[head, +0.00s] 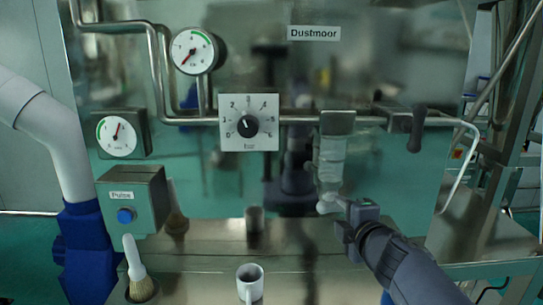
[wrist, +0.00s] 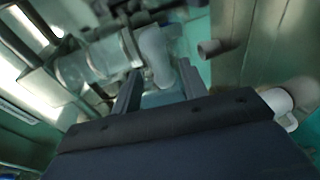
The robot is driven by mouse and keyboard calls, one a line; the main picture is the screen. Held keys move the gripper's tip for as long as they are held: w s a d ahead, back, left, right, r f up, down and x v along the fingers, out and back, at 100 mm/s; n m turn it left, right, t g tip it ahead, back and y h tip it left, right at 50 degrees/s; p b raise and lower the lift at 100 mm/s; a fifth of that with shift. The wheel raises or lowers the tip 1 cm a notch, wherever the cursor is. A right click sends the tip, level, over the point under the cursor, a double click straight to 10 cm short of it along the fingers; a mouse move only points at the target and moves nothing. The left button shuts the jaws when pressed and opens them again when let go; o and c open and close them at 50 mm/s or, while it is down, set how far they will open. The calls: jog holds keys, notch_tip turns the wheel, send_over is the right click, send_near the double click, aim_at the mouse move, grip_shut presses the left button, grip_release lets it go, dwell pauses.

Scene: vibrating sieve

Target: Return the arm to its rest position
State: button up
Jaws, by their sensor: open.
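My arm (head: 405,270) reaches in from the lower right of the head view. My gripper (head: 343,207) is open at the front of the steel panel, close to the white lower end of a clear spout (head: 330,160). In the wrist view my gripper (wrist: 160,90) shows its two fingers apart, with nothing clamped between them. The white end of the clear spout (wrist: 156,56) lies just beyond the fingertips and between them in the picture. I cannot tell whether the fingers touch it.
A white mug (head: 250,283) stands on the steel shelf, with a metal cup (head: 255,219) behind it. A brush (head: 136,270) stands at the left, below the Pulse box (head: 132,200). A dial (head: 248,122), gauges (head: 195,51) and a black-handled lever (head: 416,130) line the panel.

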aim_at(337, 210)
jog(key=shift+b+x, duration=0.4)
jog(key=shift+x, duration=2)
jog(key=p+v, duration=0.4)
jog(key=v, duration=0.7)
jog(key=b+x, duration=0.4)
jog(key=x, duration=0.7)
jog(key=shift+w+f, duration=0.15)
jog(key=shift+f, duration=0.05)
jog(key=shift+r+m, duration=0.1)
jog(key=shift+m, duration=0.4)
jog(key=m+y+b, duration=0.1)
jog(key=m, duration=0.2)
jog(key=shift+t, duration=0.4)
jog(key=shift+r+m+t+y+b, duration=0.15)
jog(key=shift+m+t+y+b, duration=0.35)
jog(key=shift+m, duration=1)
